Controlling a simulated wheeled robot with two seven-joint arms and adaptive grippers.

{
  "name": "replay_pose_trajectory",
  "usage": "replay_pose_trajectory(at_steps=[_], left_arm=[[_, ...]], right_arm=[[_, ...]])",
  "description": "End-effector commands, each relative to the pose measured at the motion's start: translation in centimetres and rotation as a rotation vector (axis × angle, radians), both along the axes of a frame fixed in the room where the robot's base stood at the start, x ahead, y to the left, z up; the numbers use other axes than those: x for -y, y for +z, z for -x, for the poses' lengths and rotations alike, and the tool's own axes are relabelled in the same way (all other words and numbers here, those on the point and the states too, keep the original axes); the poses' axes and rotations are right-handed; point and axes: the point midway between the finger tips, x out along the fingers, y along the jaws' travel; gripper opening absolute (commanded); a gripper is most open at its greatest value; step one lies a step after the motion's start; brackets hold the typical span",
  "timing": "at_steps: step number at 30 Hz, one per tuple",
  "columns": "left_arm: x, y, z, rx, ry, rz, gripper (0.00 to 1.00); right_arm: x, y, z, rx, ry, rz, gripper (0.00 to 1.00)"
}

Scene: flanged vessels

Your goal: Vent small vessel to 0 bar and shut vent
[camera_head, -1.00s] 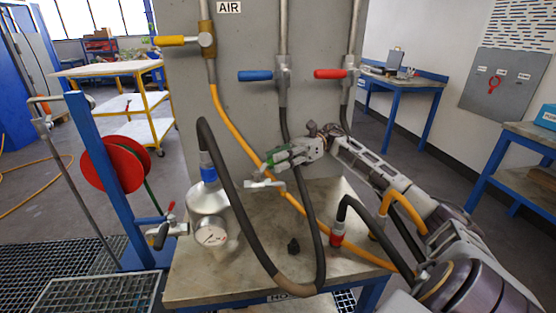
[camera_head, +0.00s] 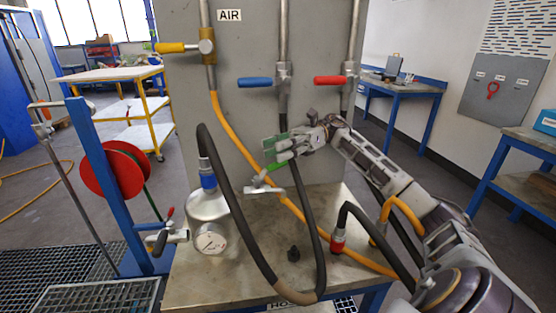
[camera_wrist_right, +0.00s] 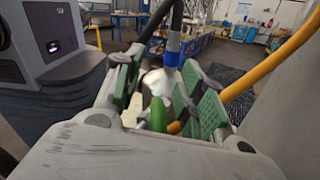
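The small silver vessel (camera_head: 207,208) stands on the bench with a round gauge (camera_head: 211,240) on its front. The gauge's needle shows, but its numbers are too small to read. A valve with a green lever (camera_head: 268,174) is right of the vessel's top, beside the hoses. My right gripper (camera_head: 277,150) is just above that lever. In the right wrist view its green-padded fingers are apart, with the green lever (camera_wrist_right: 158,115) between or just beyond them. I cannot tell whether they touch it. My left gripper is not in view.
A black hose (camera_head: 243,225) with a blue coupling loops from the vessel's top. Yellow (camera_head: 178,46), blue (camera_head: 255,82) and red (camera_head: 330,80) valve handles are on the panel.

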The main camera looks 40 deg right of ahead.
Motion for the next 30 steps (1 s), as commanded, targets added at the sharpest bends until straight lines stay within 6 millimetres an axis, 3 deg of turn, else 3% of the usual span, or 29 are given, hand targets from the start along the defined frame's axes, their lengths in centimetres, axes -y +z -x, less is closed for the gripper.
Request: replay_pose_trajectory(at_steps=[12,25,30], left_arm=[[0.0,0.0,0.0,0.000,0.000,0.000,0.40],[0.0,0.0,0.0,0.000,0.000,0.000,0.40],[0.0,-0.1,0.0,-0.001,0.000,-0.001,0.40]], right_arm=[[0.0,3.7,0.0,-0.003,0.000,0.001,0.40],[0.0,4.2,0.0,-0.005,0.000,0.001,0.40],[0.0,4.1,-0.1,-0.011,-0.001,0.000,0.20]])
